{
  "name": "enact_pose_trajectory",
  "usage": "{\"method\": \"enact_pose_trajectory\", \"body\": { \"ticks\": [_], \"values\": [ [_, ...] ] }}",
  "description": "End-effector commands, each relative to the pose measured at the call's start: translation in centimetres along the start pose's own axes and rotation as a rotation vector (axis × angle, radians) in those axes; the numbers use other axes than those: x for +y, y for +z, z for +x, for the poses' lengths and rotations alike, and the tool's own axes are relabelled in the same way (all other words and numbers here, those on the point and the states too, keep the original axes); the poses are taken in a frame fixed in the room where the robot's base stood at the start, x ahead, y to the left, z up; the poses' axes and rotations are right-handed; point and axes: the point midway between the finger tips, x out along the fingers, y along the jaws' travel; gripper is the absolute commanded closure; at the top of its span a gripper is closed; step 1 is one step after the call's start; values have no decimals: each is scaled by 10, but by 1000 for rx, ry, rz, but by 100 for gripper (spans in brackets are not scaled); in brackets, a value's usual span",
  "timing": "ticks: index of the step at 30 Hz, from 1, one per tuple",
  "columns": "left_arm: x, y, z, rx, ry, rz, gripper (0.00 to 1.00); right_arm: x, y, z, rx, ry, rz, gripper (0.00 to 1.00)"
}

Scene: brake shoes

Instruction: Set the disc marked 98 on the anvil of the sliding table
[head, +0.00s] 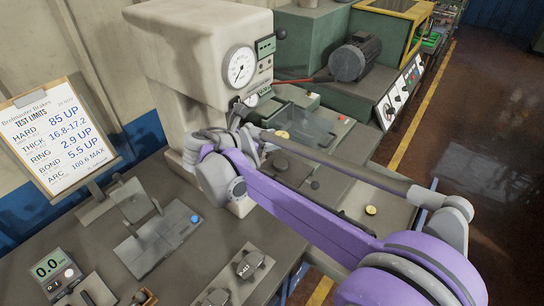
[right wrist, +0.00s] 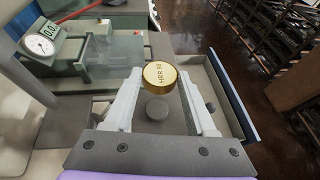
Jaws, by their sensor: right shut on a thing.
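In the right wrist view my right gripper (right wrist: 159,78) is shut on a gold disc (right wrist: 160,75), gripped by its sides between the two pale fingers. Its face is marked HRR with small numerals that I cannot read surely. Below the disc in the picture is a round grey anvil (right wrist: 157,109) on the sliding table; the gap between them is hard to judge. In the head view my purple right arm crosses the bench and hides much of the table. A gold round piece (head: 282,134) shows there beyond the arm; I cannot tell whether it is the held disc. My left gripper is out of view.
A cream tester with a dial gauge (head: 240,66) stands behind my arm. A second gold-topped piece (head: 371,210) sits right of the arm. A limits board (head: 45,142), a digital readout (head: 55,270) and small fixtures (head: 160,240) occupy the left bench.

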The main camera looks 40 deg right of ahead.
Motion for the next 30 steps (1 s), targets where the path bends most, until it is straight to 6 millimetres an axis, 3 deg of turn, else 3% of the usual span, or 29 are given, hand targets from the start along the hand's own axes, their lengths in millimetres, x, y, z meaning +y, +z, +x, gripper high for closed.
{"method": "enact_pose_trajectory", "body": {
  "ticks": [3, 16, 29, 30],
  "values": [
    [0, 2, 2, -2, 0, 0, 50, 0, -22, 9, -1, 0, 0, 100],
    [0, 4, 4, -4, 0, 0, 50, 0, -70, 29, -1, 0, 0, 100],
    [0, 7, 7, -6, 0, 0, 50, 0, -78, 32, -1, 0, -1, 100],
    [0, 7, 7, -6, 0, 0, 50, 0, -79, 33, 0, 0, -1, 42]
  ]
}}
